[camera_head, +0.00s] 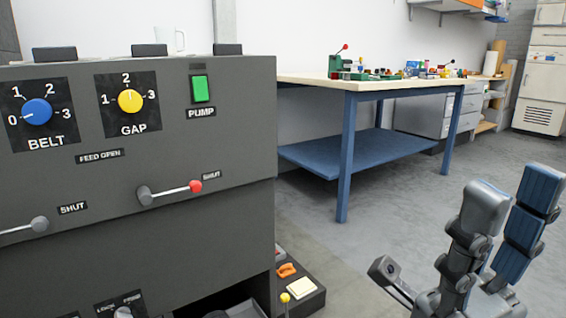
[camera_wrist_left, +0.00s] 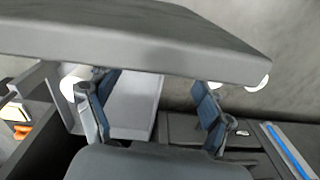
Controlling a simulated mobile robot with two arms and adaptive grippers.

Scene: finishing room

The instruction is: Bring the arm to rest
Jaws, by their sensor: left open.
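My right gripper (camera_head: 511,196) stands at the lower right of the head view, fingers up, with a gap between them and nothing in it. My left gripper is not in the head view. In the left wrist view my left gripper (camera_wrist_left: 153,82) is open and its blue-padded fingers are apart. I see nothing held between them. A grey slab-like part crosses the top of that view, close to the fingertips. Whether they touch it I cannot tell.
A dark grey machine panel (camera_head: 150,215) fills the left, with a blue belt knob (camera_head: 38,111), a yellow gap knob (camera_head: 130,101), a green pump switch (camera_head: 201,88) and a red-tipped lever (camera_head: 195,186). A blue-legged workbench (camera_head: 345,160) stands behind. The floor between is clear.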

